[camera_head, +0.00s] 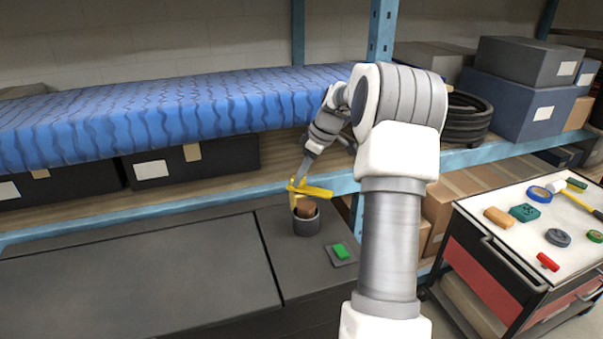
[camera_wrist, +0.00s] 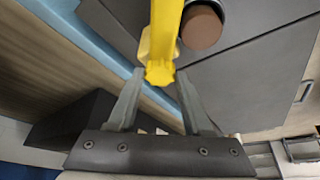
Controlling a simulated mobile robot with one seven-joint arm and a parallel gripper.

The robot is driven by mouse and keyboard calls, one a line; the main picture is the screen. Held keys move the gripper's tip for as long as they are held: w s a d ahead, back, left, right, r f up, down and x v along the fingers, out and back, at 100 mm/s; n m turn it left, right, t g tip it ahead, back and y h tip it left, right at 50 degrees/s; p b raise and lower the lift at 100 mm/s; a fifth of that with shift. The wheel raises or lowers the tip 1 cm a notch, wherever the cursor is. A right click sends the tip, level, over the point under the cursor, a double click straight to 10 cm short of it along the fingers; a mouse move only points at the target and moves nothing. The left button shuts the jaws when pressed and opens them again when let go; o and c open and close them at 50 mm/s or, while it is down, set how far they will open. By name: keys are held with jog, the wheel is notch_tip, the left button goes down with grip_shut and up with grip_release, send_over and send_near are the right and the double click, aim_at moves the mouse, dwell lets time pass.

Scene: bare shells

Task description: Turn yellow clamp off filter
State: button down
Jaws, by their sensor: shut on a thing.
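The yellow clamp (camera_head: 314,190) is at the top of a dark grey cylindrical holder (camera_head: 306,226) on the dark bench. A brown round filter (camera_head: 305,208) stands in that holder, beside and partly under the clamp. My gripper (camera_head: 302,176) is above the holder with its fingers at the clamp. In the wrist view the clamp (camera_wrist: 160,70) runs up between my two fingers (camera_wrist: 158,95), which are shut on its near end. The filter's brown top (camera_wrist: 201,27) shows right of the clamp. I cannot tell whether the clamp touches the filter.
A green button (camera_head: 340,251) on a dark plate lies right of the holder. A blue-edged shelf (camera_head: 170,203) with a blue wavy roll (camera_head: 160,115) and dark boxes is behind. A tool cart (camera_head: 530,240) stands at the right. The bench left of the holder is clear.

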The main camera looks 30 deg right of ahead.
jog(key=n+p, duration=0.1)
jog(key=n, duration=0.1)
jog(key=n+g+y+p, duration=0.1)
jog(key=n, duration=0.1)
jog(key=shift+w+d+r, duration=0.15)
jog(key=shift+w+d, duration=0.05)
jog(key=shift+w+n+g+y+p, duration=0.15)
jog(key=shift+n+g+p, duration=0.35)
jog(key=shift+n, duration=0.4)
jog(key=shift+n+g+y+p, duration=0.15)
jog(key=shift+n+g+p, duration=0.15)
jog(key=shift+n+p, duration=0.5)
jog(key=shift+n, duration=0.4)
jog(key=shift+c, duration=1.7)
grip_release()
jog(key=p+v, duration=0.3)
jog(key=v, duration=1.4)
jog(key=shift+p, duration=0.35)
